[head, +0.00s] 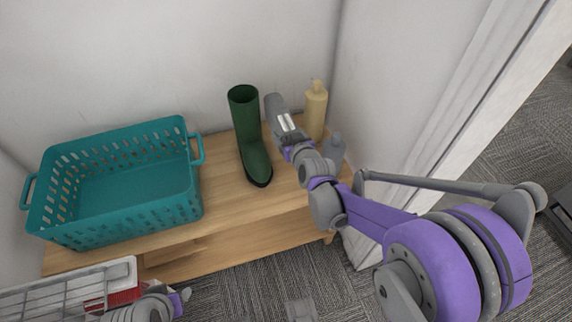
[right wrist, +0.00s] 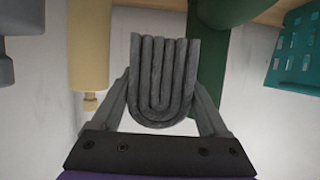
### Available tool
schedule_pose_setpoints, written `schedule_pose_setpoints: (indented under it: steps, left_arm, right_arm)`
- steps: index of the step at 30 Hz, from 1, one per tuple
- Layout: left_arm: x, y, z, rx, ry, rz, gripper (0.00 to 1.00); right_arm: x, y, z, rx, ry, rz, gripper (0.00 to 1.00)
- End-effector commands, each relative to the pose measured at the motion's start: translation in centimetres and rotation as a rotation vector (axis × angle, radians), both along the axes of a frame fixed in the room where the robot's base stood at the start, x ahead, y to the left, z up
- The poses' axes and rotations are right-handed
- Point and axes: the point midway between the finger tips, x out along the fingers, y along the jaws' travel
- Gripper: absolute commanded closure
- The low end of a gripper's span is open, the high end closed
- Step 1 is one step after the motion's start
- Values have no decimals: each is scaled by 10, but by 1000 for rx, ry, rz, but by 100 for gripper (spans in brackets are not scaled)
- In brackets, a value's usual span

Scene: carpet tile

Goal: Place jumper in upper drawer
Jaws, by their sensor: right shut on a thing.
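The jumper (right wrist: 162,85) is a dark grey folded bundle in the right wrist view. My right gripper (right wrist: 162,112) is shut on it, with one finger on each side. In the head view the jumper (head: 273,104) shows as a small grey shape at the end of my right gripper (head: 285,124), between the green boot and the yellow bottle. It appears held above the wooden top (head: 215,208). I cannot make out the upper drawer; only a wooden front (head: 230,245) shows below the top. My left gripper's fingers do not show.
A teal basket (head: 120,225) fills the left of the wooden top. A green boot (head: 249,130), a yellow pump bottle (head: 315,108) and a grey bottle (head: 334,148) stand near my right gripper. A wire rack (head: 65,292) is at lower left. A wall edge stands at right.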

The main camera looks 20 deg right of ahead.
Motion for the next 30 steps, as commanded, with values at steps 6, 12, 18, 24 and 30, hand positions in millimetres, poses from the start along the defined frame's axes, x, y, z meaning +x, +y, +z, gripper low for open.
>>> schedule_pose_setpoints:
  steps: [6, 12, 18, 24, 30]
  left_arm:
    - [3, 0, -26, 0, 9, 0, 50]
    - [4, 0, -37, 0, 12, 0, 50]
    - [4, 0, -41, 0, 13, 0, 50]
    - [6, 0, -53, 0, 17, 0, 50]
    - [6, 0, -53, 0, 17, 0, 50]
  right_arm:
    - [1, 0, -62, 0, 0, 0, 100]
    - [1, 0, -91, 1, -2, 0, 100]
    - [1, 0, -103, 1, -2, 0, 100]
    - [1, 0, -133, 1, -1, 0, 100]
    - [0, 0, -136, 1, -2, 0, 100]
